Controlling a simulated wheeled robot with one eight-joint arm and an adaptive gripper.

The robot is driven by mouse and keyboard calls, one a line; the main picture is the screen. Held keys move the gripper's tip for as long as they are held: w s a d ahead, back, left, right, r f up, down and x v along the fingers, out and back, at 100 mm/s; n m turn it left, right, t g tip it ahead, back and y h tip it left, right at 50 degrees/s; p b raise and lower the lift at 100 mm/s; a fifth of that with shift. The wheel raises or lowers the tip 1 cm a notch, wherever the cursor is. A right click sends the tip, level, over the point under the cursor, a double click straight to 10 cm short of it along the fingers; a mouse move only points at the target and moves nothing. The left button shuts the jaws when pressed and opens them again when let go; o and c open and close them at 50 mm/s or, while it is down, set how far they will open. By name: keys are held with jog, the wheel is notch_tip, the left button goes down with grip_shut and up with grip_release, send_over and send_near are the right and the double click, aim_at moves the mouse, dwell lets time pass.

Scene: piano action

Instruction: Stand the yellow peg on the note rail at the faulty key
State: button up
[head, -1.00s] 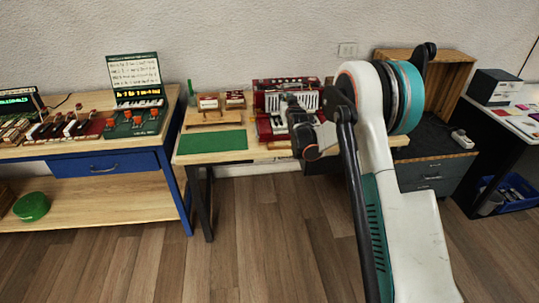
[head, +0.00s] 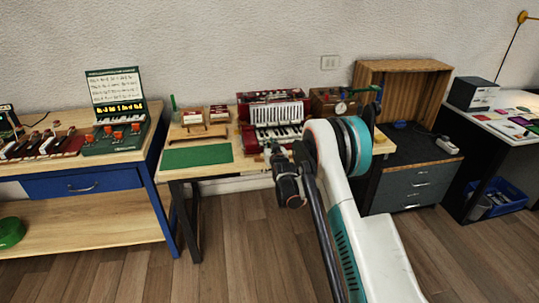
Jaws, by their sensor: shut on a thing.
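My gripper (head: 272,152) is in front of the red keyboard instrument (head: 246,138) on the middle bench, seen from behind. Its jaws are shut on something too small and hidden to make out. The instrument has a row of white keys (head: 285,131) below an upright white ribbed section (head: 276,113). My gripper covers part of its lower front; I cannot tell whether they touch. I cannot pick out the yellow peg, the note rail or a faulty key.
A green mat (head: 197,156) and a wooden stand (head: 203,133) are left of the instrument. A brown box with a dial (head: 326,101) is to its right. A blue-framed bench (head: 95,184) stands left, a dark cabinet (head: 411,187) right. The floor in front is clear.

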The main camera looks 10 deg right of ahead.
notch_tip(320, 180, down, 4)
jog(key=shift+r+b, duration=0.1)
jog(key=shift+b, duration=0.5)
jog(key=o, duration=0.7)
